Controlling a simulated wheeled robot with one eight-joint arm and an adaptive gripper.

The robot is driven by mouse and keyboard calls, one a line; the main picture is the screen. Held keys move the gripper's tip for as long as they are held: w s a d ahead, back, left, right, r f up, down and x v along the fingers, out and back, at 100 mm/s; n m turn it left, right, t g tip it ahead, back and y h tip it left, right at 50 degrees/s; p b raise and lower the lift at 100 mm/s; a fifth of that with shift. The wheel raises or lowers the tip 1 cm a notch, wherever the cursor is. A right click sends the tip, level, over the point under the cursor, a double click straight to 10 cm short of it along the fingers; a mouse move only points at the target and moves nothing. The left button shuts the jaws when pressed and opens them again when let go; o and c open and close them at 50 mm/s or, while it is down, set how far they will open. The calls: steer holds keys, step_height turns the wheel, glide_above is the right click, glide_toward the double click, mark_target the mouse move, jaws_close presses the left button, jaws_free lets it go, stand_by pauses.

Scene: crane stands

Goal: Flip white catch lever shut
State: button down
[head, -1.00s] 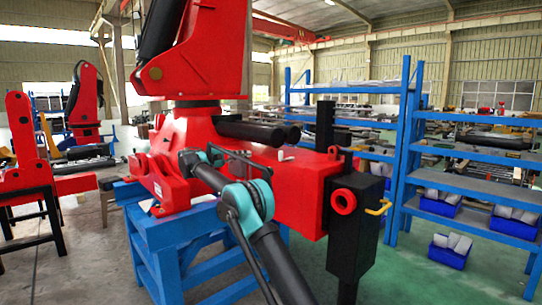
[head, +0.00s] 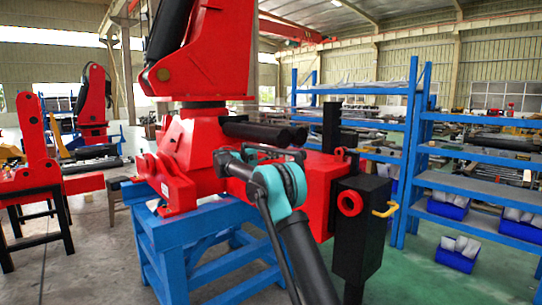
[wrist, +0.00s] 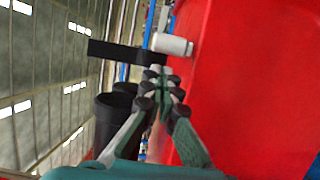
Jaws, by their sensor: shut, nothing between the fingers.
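The white catch lever (wrist: 172,44) shows in the wrist view as a short, pale rounded piece beside the red crane body (wrist: 250,80). My gripper (wrist: 157,72) is shut and empty. Its fingertips lie just below the lever in the picture; whether they touch it I cannot tell. In the head view, the red crane body (head: 320,190) sits on a blue stand, and my arm's teal joint is in front of it. I cannot make out the lever or the fingertips there.
A black bar (wrist: 125,52) and dark cylinders (wrist: 110,120) lie left of my fingers in the wrist view. In the head view, a black post with a red ring (head: 350,203) and yellow handle (head: 386,209) stands at the crane's end. Blue shelves (head: 412,160) stand at right.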

mark_target(286, 157)
steer(key=shift+s+d, duration=0.25)
steer(key=shift+s, duration=0.2)
steer(key=shift+s+d+n+t+y, duration=0.15)
steer(key=shift+s+n+t+y, duration=0.4)
steer(key=shift+t, duration=0.55)
steer(key=s+d+n+t+y, duration=0.1)
steer(key=t, duration=0.1)
steer(key=s+n+t+y, duration=0.1)
steer(key=n+t+y, duration=0.1)
steer(key=s+d+n+t+y, duration=0.1)
steer(key=s+n+t, duration=0.1)
steer(key=shift+d+n+y, duration=0.25)
steer(key=shift+d, duration=0.05)
steer(key=shift+s+d+n+t+y, duration=0.55)
steer(key=shift+d+y, duration=0.1)
steer(key=shift+d, duration=0.15)
steer(key=shift+s+d+n+t+y, duration=0.45)
steer(key=shift+d+t+y, duration=0.15)
steer(key=shift+d, duration=0.2)
